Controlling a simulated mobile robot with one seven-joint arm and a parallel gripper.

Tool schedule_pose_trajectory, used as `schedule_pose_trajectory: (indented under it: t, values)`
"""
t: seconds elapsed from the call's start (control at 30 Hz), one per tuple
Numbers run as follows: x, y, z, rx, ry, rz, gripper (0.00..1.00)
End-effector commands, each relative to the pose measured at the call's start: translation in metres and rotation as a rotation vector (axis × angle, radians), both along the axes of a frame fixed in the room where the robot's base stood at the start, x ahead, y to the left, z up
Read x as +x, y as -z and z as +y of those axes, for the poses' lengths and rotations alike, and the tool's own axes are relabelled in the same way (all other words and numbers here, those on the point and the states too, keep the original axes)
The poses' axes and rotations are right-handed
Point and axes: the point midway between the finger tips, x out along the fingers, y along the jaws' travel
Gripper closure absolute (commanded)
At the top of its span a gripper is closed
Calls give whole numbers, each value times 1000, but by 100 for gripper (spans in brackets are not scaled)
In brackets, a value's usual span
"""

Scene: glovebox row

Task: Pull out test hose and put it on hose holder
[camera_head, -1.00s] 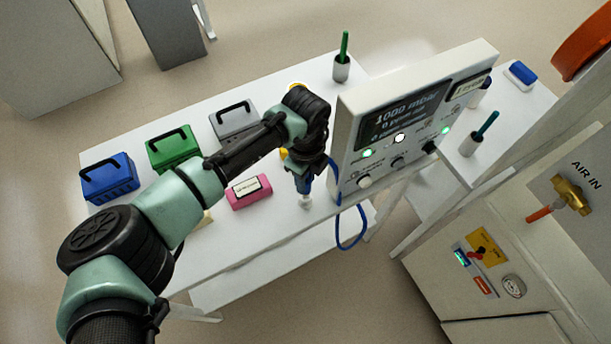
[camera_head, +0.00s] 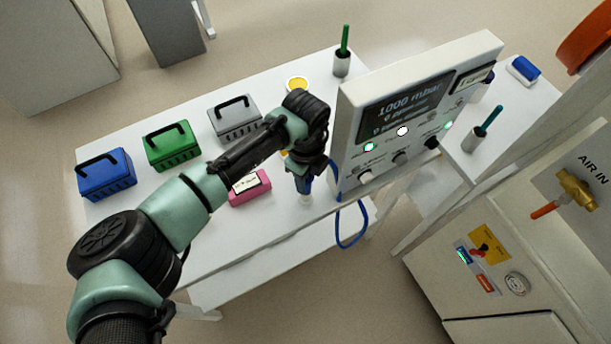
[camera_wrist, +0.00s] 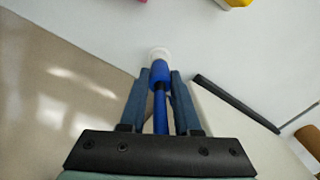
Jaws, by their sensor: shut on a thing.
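The test hose is a blue line; its loop (camera_head: 350,232) hangs below the front edge of the white table, beside the tester panel (camera_head: 392,118). My gripper (camera_head: 303,183) points down near the table's front edge, left of the panel. In the wrist view, my gripper (camera_wrist: 160,82) is shut on the hose's blue end piece (camera_wrist: 161,74), which lies between both fingers. A white round tip (camera_wrist: 159,54) shows beyond it; I cannot tell whether it belongs to the hose. I cannot make out a hose holder for sure.
Blue (camera_head: 107,174), green (camera_head: 171,146) and grey (camera_head: 234,118) boxes with handles stand on the table (camera_head: 235,205). A yellow-topped round thing (camera_head: 297,84) and a cup with a green stick (camera_head: 342,62) stand behind.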

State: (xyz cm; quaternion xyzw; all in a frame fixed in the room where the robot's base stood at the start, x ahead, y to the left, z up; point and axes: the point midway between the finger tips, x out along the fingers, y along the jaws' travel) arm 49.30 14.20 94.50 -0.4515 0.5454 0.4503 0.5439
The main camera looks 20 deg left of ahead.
Motion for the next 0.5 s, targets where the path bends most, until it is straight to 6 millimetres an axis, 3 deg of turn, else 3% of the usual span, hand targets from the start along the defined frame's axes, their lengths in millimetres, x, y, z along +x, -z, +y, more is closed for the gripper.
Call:
schedule_pose_trajectory:
  t: [0.33, 0.37, 0.5]
  values:
    - [0, 9, 0, 0, 0, 0, 100]
    - [0, 9, 0, 0, 0, 1, 67]
    - [0, 8, 0, 0, 0, 1, 42]
